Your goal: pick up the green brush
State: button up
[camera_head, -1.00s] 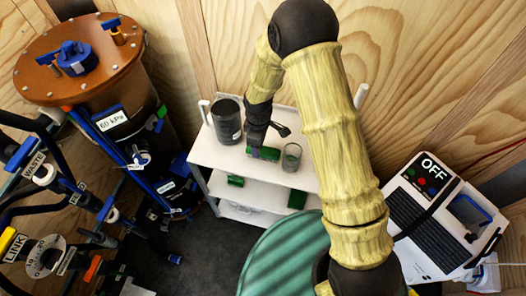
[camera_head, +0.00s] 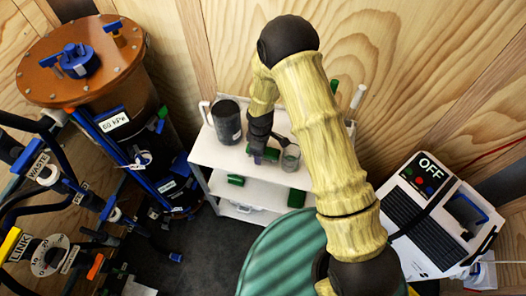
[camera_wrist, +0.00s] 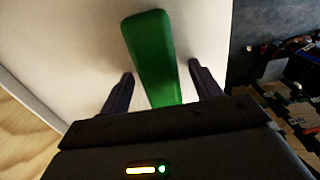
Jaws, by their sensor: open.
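The green brush (camera_wrist: 155,55) lies on the white top shelf, seen in the wrist view as a long green bar. My gripper (camera_wrist: 160,72) is open, with one dark finger on each side of the bar and visible gaps between. The near end of the bar is hidden behind the gripper body. I cannot tell whether the fingers touch the shelf.
Green items (camera_head: 236,180) sit on the lower shelf. A teal round surface (camera_head: 275,262) is in front.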

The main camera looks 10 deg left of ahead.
jog(key=shift+c, duration=0.2)
jog(key=c, duration=1.1)
jog(key=shift+o, duration=0.2)
jog(key=shift+r, duration=0.1)
notch_tip(320, 180, up, 18)
jog(key=b, duration=0.2)
jog(key=shift+s, duration=0.15)
jog(key=shift+o, duration=0.7)
